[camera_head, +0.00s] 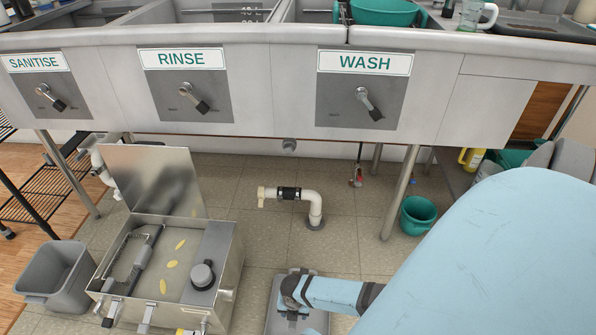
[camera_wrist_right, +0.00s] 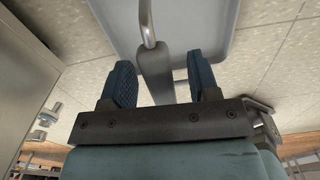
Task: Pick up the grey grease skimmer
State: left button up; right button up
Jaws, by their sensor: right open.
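The grey grease skimmer shows in the right wrist view as a thick grey handle (camera_wrist_right: 156,72) with a bent metal rod rising from its far end. It lies over a pale grey tray (camera_wrist_right: 212,32); the skimmer's head is out of that view. My right gripper (camera_wrist_right: 165,78) is open, with one dark blue finger on each side of the handle. I cannot tell whether either finger touches it. In the head view my right gripper (camera_head: 291,305) is low over the grey tray (camera_head: 270,307) on the floor, and the arm hides much of it. My left gripper is not in view.
An open metal grease trap (camera_head: 238,262) stands left of the tray, its lid raised. A grey bin (camera_head: 50,280) is further left. A white drain pipe (camera_head: 316,205) rises behind. The sink unit (camera_head: 280,120) overhangs the back. A green bucket (camera_head: 418,215) stands at right.

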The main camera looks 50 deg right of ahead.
jog(key=c, duration=1)
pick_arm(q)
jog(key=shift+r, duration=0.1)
pick_arm(e)
jog(key=shift+r, duration=0.15)
